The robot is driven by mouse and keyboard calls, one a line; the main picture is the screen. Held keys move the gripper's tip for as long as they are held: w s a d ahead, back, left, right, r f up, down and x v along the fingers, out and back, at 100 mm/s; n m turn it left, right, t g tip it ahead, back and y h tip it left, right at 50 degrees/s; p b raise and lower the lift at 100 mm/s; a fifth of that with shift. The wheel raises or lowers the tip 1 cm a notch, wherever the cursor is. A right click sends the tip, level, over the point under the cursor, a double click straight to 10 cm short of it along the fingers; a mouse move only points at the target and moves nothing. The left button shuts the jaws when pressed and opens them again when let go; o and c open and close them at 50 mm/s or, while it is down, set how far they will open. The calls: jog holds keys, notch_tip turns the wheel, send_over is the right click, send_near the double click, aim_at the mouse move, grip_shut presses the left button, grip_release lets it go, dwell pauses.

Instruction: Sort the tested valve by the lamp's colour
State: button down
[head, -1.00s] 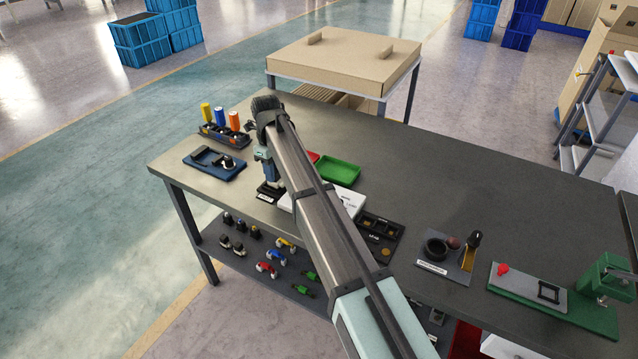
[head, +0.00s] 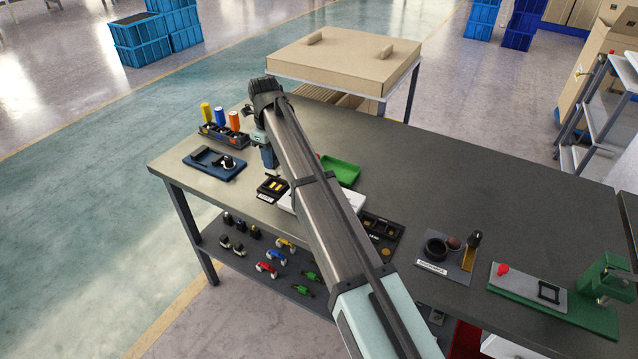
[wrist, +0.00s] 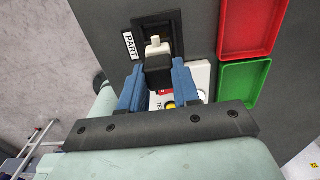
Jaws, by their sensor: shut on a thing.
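My gripper (wrist: 158,72) is shut on a valve (wrist: 158,60) with a black body and white top, held between its blue fingers. In the head view my gripper (head: 268,156) is above the nest marked PART (head: 272,187); the nest also shows in the wrist view (wrist: 157,27). The white test unit (wrist: 201,73) is beside the nest, partly hidden by my fingers. Red and yellow round parts show on it; I cannot tell which is the lamp or whether it is lit. A red tray (wrist: 249,24) and a green tray (wrist: 243,84) lie to the right.
A blue fixture (head: 214,164) and a rack with yellow, blue and orange cylinders (head: 222,132) stand left of my gripper. A black tray (head: 381,232) and a grey plate with a black ring (head: 448,252) lie right of my arm.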

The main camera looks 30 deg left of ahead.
jog(key=shift+r, duration=0.8)
jog(key=shift+w+d, duration=0.1)
jog(key=w+d, duration=1.2)
jog(key=w, duration=0.3)
jog(key=shift+d+r, duration=0.15)
jog(key=shift+d, duration=0.15)
jog(key=shift+w, duration=0.1)
jog(key=shift+f, duration=2.7)
